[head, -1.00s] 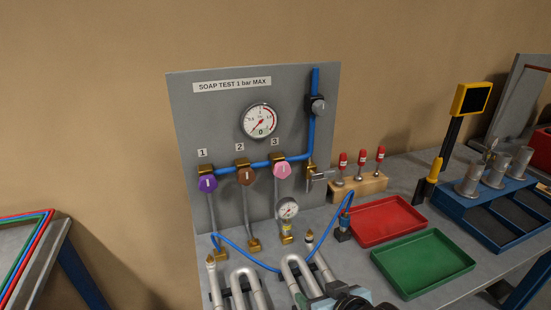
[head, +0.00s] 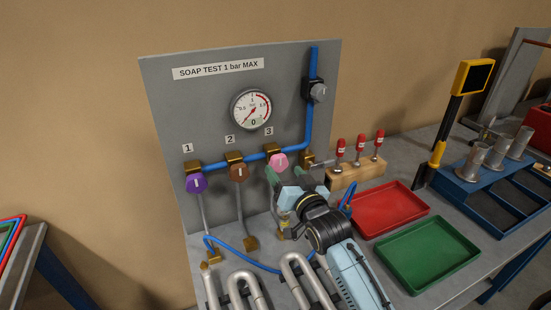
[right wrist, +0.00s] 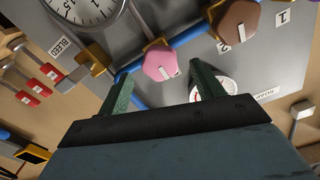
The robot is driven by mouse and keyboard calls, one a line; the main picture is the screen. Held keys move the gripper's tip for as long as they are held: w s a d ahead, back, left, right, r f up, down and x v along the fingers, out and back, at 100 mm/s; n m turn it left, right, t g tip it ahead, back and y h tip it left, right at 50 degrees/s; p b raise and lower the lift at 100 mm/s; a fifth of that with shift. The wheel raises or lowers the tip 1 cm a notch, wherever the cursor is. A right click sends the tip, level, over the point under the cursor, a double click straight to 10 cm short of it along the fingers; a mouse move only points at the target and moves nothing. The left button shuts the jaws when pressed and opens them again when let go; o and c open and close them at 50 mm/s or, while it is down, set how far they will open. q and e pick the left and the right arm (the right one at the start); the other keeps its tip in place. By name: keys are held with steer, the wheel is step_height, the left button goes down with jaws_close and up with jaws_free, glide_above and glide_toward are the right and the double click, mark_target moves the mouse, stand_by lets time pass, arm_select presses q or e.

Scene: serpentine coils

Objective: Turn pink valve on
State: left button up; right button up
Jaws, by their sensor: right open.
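The pink valve (head: 278,160) is a many-sided knob with a white mark, under label 3 on the blue pipe of the grey panel. In the head view its mark looks about upright. My right gripper (head: 285,178) is just in front of and below the pink valve, with its green fingers apart. In the right wrist view the pink valve (right wrist: 160,64) lies ahead, between the lines of the two open fingers (right wrist: 161,80). I cannot tell whether they touch it; nothing shows gripped. My left gripper is not in view.
The brown valve (head: 238,172) and purple valve (head: 196,184) sit to the left on the same pipe. A round gauge (head: 252,109) is above. Bent metal tubes (head: 240,287) stand below. A red tray (head: 390,210) and green tray (head: 428,254) lie at right.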

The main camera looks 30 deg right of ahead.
mark_target(280, 165)
steer(key=w, duration=0.5)
steer(key=shift+w+d, duration=0.15)
steer(key=shift+w, duration=0.8)
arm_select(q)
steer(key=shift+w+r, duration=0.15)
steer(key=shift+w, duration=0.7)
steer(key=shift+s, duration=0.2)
arm_select(e)
steer(key=c, duration=1)
